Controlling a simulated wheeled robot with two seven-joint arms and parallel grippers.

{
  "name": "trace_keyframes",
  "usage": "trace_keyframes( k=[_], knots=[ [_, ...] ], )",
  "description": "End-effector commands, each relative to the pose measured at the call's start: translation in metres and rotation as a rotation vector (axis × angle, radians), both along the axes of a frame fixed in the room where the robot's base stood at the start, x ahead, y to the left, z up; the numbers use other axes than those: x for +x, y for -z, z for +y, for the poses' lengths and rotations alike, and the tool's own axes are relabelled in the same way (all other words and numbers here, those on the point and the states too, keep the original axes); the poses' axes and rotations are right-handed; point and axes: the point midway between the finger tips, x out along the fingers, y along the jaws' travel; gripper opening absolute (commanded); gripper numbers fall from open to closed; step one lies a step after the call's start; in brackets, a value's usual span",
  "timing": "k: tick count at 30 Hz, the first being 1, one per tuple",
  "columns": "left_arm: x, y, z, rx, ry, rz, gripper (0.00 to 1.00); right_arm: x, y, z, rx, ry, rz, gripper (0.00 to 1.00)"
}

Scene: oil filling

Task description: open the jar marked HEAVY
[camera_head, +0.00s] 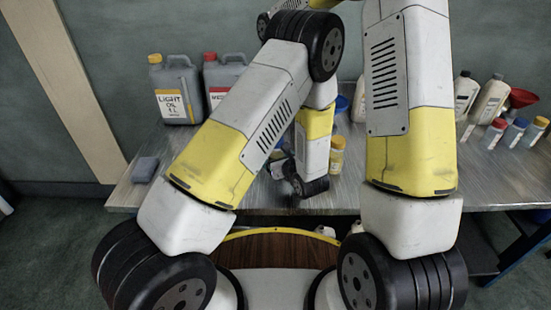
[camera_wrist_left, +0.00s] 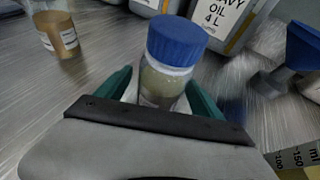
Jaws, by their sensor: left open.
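A small clear jar with a blue screw lid (camera_wrist_left: 177,42) stands between the green fingers of my left gripper (camera_wrist_left: 158,90) in the left wrist view. The fingers are open, one on each side of the jar; I cannot tell whether they touch it. The jar looks upright and its lid is on. Its pale label is mostly hidden, so I cannot read any marking. In the head view my left arm reaches over the table, and its gripper is largely hidden by the arm. My right arm rises at the right, with its gripper out of view.
A can labelled "VY OIL 4 L" (camera_wrist_left: 222,18) stands behind the jar. An amber-filled jar (camera_wrist_left: 58,35) is left; a blue funnel (camera_wrist_left: 300,48) and graduated vessel (camera_wrist_left: 300,160) are right. A LIGHT OIL can (camera_head: 174,95), grey block (camera_head: 145,170) and red funnel (camera_head: 521,97) also stand around the table.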

Motion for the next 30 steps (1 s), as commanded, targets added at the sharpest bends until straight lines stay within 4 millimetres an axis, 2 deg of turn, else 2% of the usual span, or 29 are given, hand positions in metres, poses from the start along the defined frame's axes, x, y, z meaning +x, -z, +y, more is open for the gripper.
trace_keyframes(
  k=[6, 16, 27, 28, 30],
  knots=[
    [0.019, 0.008, 0.008, 0.000, 0.000, -0.001, 0.77, 0.000, 0.000, 0.000, 0.000, 0.000, 0.000, 0.63],
    [0.021, 0.009, 0.009, 0.001, 0.000, 0.000, 0.77, 0.000, 0.000, 0.000, 0.000, 0.000, 0.000, 0.63],
    [0.021, 0.009, 0.009, 0.000, 0.000, 0.000, 0.04, 0.000, 0.000, 0.000, 0.000, 0.000, 0.000, 0.63],
    [0.021, 0.009, 0.009, 0.000, 0.000, 0.000, 0.00, 0.000, 0.000, 0.000, 0.000, 0.000, 0.000, 0.63],
    [0.021, 0.009, 0.009, 0.000, 0.000, 0.000, 0.00, 0.000, 0.000, 0.000, 0.000, 0.000, 0.000, 0.63]
  ],
)
